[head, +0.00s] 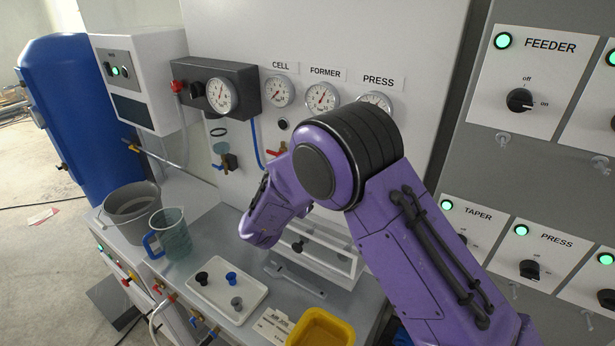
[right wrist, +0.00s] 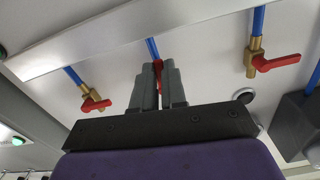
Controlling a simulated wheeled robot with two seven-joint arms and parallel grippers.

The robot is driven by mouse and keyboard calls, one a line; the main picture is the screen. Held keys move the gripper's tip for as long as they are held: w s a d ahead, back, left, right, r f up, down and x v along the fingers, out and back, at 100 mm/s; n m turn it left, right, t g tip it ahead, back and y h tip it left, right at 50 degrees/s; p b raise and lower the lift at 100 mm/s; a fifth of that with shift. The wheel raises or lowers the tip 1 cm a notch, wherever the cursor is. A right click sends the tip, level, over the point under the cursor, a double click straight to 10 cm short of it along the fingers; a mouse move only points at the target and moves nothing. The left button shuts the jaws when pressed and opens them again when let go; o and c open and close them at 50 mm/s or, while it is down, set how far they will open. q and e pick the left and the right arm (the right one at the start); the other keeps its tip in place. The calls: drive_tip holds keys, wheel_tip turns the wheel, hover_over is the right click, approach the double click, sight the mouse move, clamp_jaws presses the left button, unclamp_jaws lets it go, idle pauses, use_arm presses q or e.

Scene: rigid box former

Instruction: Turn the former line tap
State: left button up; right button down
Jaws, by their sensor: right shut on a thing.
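In the right wrist view, my right gripper (right wrist: 160,84) is shut on the red handle (right wrist: 158,68) of the middle tap, whose blue line (right wrist: 152,48) runs up behind the fingers. Only a small part of this handle shows, so its angle is hard to tell. In the head view, the FORMER gauge (head: 322,97) is on the white panel, between the CELL and PRESS gauges. My purple right arm hides the panel below it, and the fingers cannot be made out there. My left gripper is not in view.
Two other brass taps with red handles flank the held one, one to the left (right wrist: 95,104) and one to the right (right wrist: 272,63). Below the panel are a grey bucket (head: 131,212), a clear jug (head: 172,236), a white tray (head: 236,308) and a yellow bin (head: 322,328).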

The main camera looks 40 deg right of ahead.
drive_tip(key=shift+s+f+n, duration=0.1)
drive_tip(key=shift+s+n, duration=0.05)
drive_tip(key=shift+n, duration=0.45)
drive_tip(key=c, duration=1.2)
unclamp_jaws()
drive_tip(key=shift+d, duration=0.1)
drive_tip(key=b+v, duration=0.4)
drive_tip(key=v, duration=0.6)
drive_tip(key=shift+s+a, duration=0.2)
drive_tip(key=shift+a, duration=0.05)
